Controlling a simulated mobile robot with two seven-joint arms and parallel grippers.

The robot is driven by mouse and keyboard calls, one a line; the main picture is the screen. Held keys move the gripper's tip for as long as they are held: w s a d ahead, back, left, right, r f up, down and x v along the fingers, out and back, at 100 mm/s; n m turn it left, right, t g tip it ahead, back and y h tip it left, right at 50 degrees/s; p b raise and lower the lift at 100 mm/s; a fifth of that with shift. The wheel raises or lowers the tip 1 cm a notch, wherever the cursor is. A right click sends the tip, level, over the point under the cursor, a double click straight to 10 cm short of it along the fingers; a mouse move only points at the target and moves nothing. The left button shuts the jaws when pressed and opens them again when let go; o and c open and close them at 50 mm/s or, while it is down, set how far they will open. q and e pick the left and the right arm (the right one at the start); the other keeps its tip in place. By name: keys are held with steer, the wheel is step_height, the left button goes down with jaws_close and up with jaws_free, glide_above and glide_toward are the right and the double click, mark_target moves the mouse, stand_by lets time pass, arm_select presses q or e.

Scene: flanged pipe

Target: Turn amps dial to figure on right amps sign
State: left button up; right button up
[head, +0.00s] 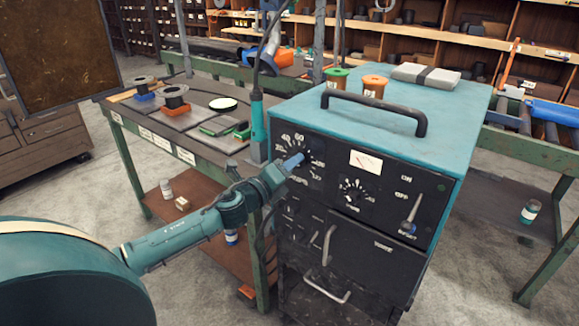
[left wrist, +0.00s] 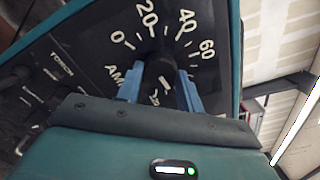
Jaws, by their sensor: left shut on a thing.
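The amps dial (left wrist: 160,72) is a dark knob on the black front panel of a teal welding machine (head: 415,118). White figures 0, 20, 40 and 60 show around it in the left wrist view. My left gripper (head: 292,163) reaches the dial from the left in the head view and partly covers it. Its blue fingers (left wrist: 160,85) are shut on the knob, one on each side. I cannot tell which figure the dial points to. White signs (head: 186,156) hang on the table's front edge; their writing is too small to read. My right gripper is not in view.
A second, smaller dial (head: 353,191) and a lever switch (head: 411,214) sit right of the amps dial. Metal handles (head: 328,246) stick out below. A workbench (head: 190,130) with wire spools stands left of the machine. A teal upright tool (head: 257,128) stands close behind my gripper.

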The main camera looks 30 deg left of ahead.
arm_select(q)
steer(key=o, duration=1)
steer(key=s+a+b, duration=0.1)
steer(key=s+b, duration=0.1)
steer(key=s, duration=1.1)
steer(key=shift+f, duration=0.1)
steer(key=s+d+f+n+g+y, duration=0.1)
steer(key=s+d+f+n+g, duration=0.15)
steer(key=f+n, duration=0.55)
steer(key=s+d+f+n+g+h, duration=0.1)
steer(key=s+d+f+n, duration=0.3)
steer(key=d+n, duration=0.1)
steer(key=s+d+f+n+g+h+p, duration=0.1)
steer(key=s+d+f+n, duration=0.3)
steer(key=d, duration=0.4)
steer(key=s+d+f+n+g+p, duration=0.1)
steer(key=s+d+f+n+g, duration=0.2)
steer(key=d+f+n, duration=0.3)
steer(key=shift+s+d+h, duration=0.35)
steer(key=shift+s+h, duration=0.05)
steer(key=shift+s, duration=0.15)
